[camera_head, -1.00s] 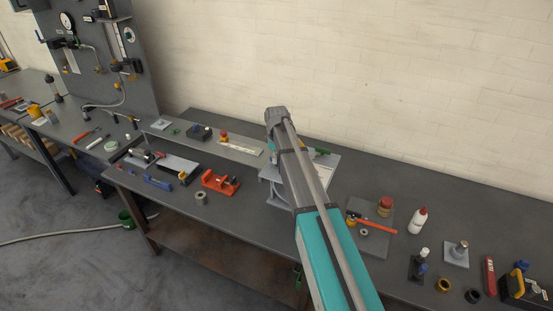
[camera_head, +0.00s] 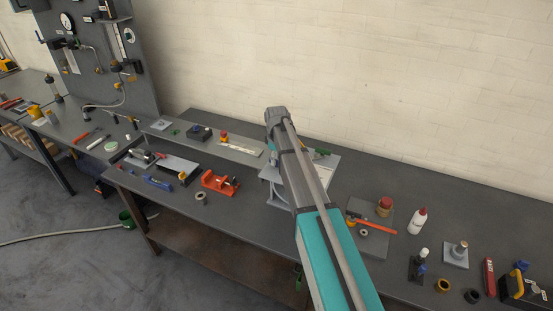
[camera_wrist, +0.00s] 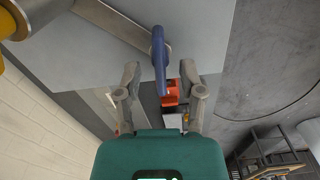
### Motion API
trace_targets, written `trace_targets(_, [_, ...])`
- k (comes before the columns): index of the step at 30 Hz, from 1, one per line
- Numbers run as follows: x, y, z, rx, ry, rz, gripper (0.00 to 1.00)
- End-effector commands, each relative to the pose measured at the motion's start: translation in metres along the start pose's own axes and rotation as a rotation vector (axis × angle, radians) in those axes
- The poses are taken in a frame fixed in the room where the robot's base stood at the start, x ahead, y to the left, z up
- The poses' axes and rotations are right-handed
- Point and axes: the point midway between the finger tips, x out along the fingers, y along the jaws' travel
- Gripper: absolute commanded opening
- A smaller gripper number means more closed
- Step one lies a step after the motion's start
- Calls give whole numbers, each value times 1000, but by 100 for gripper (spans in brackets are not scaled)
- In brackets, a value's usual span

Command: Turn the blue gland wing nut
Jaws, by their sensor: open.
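The blue gland wing nut (camera_wrist: 159,60) shows in the wrist view as a long, narrow blue piece near the top middle. It lies beside the end of a flat grey bar. My gripper (camera_wrist: 160,68) is open. Its two fingers stand left and right of the wing nut's lower part, with a visible gap on each side. I cannot tell how deep the wing nut sits between the fingertips. In the head view my arm hides the gripper and the wing nut over the grey stand (camera_head: 328,161).
A grey metallic cylinder (camera_wrist: 45,12) is at the wrist view's upper left. In the head view, an orange-red clamp-like piece (camera_head: 219,183) and a grey ring (camera_head: 201,198) lie left of the stand.

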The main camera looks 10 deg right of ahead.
Motion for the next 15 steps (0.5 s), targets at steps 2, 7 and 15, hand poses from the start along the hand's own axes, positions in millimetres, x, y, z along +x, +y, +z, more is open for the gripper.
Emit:
trace_targets(2, [-4,0,0,0,0,0,51])
trace_targets(7, [-9,0,0,0,0,0,51])
trace_targets(15, [-16,0,0,0,0,0,51])
